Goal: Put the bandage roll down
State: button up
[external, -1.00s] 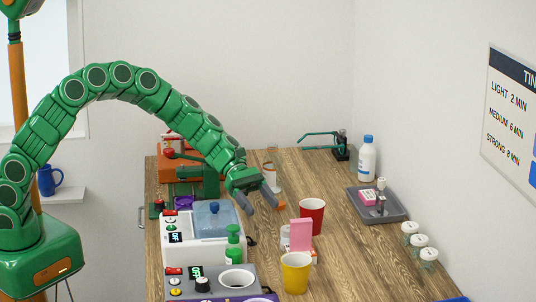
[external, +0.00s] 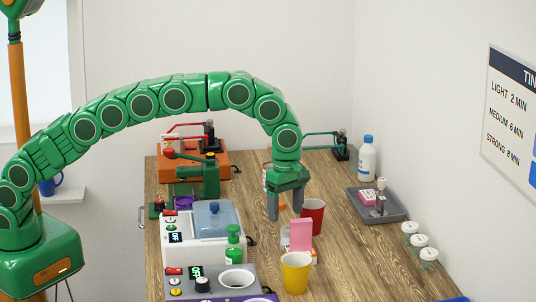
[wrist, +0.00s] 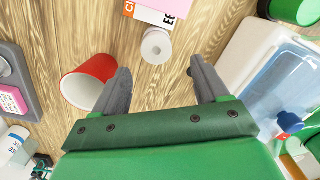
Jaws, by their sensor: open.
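My gripper (external: 285,216) points down over the table, left of the red cup (external: 313,215). Its fingers are apart with nothing between them, as the wrist view also shows (wrist: 160,68). A small white roll with a hole in its end (wrist: 157,46), which looks like the bandage roll, stands on the table just beyond the fingertips, apart from them. In the external view it seems to be the white shape (external: 285,233) partly hidden beside the pink box (external: 301,234).
The red cup (wrist: 88,80) is close to the left finger in the wrist view.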

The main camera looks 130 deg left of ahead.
aim_at(287, 227)
jog(key=shift+w+d+r, duration=0.1)
jog(key=shift+w+d, duration=0.15)
jog(key=shift+w, duration=0.05)
jog(key=shift+a+f, duration=0.2)
jog(key=shift+f, duration=3.55)
jog(key=c, duration=1.2)
